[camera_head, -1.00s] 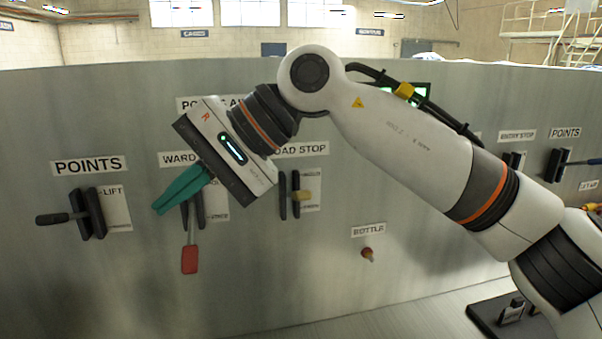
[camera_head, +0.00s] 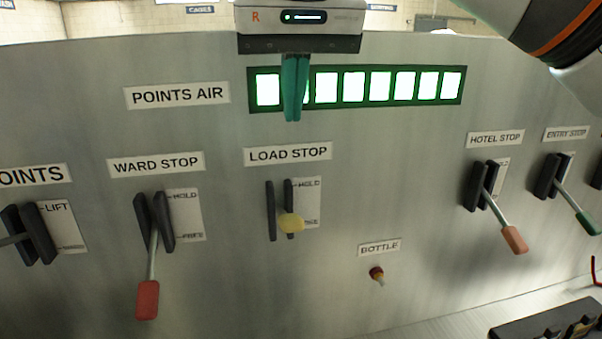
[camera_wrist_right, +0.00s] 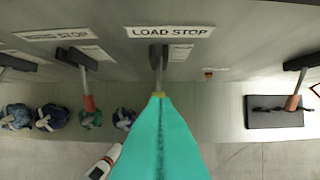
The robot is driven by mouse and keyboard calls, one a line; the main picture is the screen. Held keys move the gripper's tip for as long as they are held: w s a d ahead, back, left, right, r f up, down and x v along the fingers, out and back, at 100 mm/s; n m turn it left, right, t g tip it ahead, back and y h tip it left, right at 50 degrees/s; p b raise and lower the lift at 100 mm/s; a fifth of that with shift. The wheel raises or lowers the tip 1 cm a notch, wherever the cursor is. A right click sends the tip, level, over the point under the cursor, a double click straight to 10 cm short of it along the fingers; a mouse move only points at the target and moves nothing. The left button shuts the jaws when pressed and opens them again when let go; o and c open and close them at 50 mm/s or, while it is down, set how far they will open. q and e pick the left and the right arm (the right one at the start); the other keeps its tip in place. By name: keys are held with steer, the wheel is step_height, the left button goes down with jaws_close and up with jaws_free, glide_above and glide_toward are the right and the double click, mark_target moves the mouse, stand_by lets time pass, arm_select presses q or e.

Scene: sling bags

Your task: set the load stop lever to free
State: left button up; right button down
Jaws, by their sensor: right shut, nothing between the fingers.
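The load stop lever has a yellow handle (camera_head: 291,223) seen nearly end-on, sticking out from between two black guide plates (camera_head: 270,210) on the grey panel. Its scale plate (camera_head: 312,190) reads HOLD at the top; the lower word is blurred. The LOAD STOP label (camera_head: 288,153) is above it. My right gripper (camera_head: 292,119) is shut and empty, its teal fingers pointing down in front of the lamp panel, above the label. In the right wrist view the fingers (camera_wrist_right: 158,96) point towards the lever's guides (camera_wrist_right: 159,56) and hide most of the handle. My left gripper is not in view.
The ward stop lever with a red handle (camera_head: 148,299) hangs down to the left. The hotel stop lever (camera_head: 514,239) is to the right, beyond a small bottle knob (camera_head: 377,274). A lit green-framed lamp panel (camera_head: 383,87) is above. The panel around the load stop lever is clear.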

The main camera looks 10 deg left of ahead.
steer(key=p, duration=0.2)
glide_above(289, 215)
step_height(289, 215, down, 7)
steer(key=shift+w+f, duration=0.1)
steer(key=shift+w, duration=0.05)
steer(key=f, duration=0.3)
steer(key=f+p, duration=0.1)
steer(key=shift+s+d+f, duration=0.15)
steer(key=shift+s, duration=0.2)
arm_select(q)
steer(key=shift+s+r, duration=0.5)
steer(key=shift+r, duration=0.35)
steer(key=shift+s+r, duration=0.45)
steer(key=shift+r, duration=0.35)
arm_select(e)
steer(key=shift+s+f, duration=0.25)
steer(key=shift+f, duration=0.25)
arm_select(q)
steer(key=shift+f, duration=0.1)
